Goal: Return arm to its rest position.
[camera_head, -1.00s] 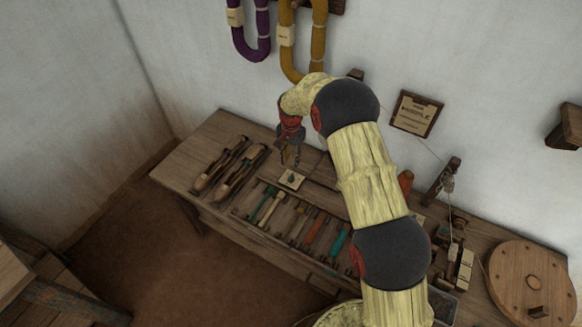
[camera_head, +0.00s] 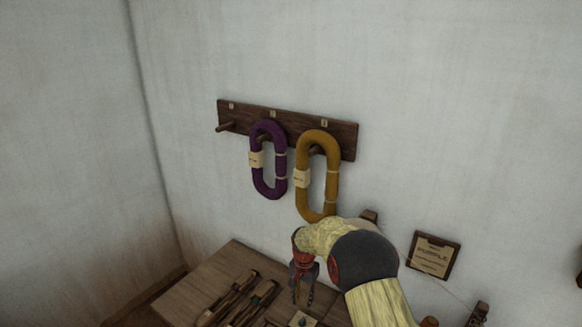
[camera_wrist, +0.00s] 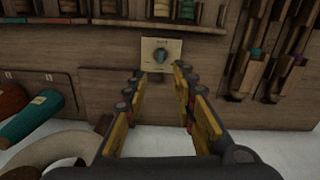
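My gripper (camera_head: 304,290) hangs pointing down over the wooden table, near its back edge. In the wrist view my gripper (camera_wrist: 160,95) shows its two yellow-and-black fingers spread apart, with nothing between them. Just beyond the fingertips lies a small pale card (camera_wrist: 160,53) with a dark round piece on it, flat on the wood. The card (camera_head: 302,319) also shows at the bottom of the head view, below the gripper. My arm reaches in from the lower right.
A wall rack (camera_head: 230,110) holds a purple hank (camera_head: 266,160) and a mustard hank (camera_head: 330,180); the mustard one hangs just behind my arm. Two shuttles (camera_head: 228,298) lie on the table (camera_head: 190,295) at left. A framed sign (camera_head: 434,254) is on the wall at right.

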